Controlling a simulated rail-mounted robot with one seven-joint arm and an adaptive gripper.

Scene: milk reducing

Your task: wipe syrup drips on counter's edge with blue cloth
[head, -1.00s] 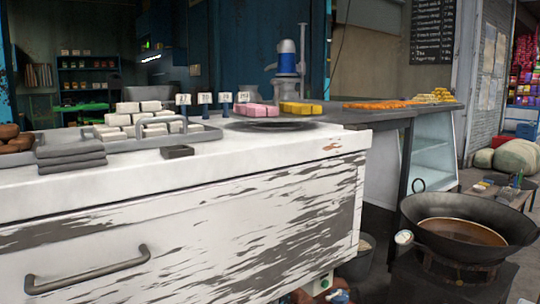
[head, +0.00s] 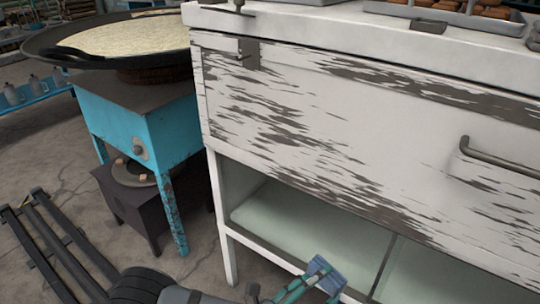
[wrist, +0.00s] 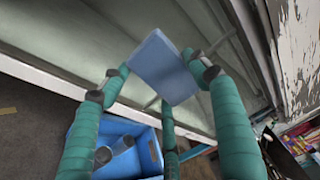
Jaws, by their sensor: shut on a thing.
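The blue cloth (wrist: 165,68) is a flat, light blue folded piece between the green fingers of my gripper (wrist: 157,84) in the wrist view. My gripper is shut on it. In the head view my gripper (head: 303,284) and the cloth (head: 327,275) show at the bottom, in front of the lower shelf of the white counter (head: 300,95). They are well below the counter's top edge (head: 330,45). No syrup drips can be made out on the part of the edge in view now.
A wide black pan (head: 70,52) of pale liquid sits on a blue stand (head: 150,125) at the left. A drawer handle (head: 495,158) sticks out from the counter front. In the wrist view a blue crate (wrist: 150,150) stands on the floor below my gripper.

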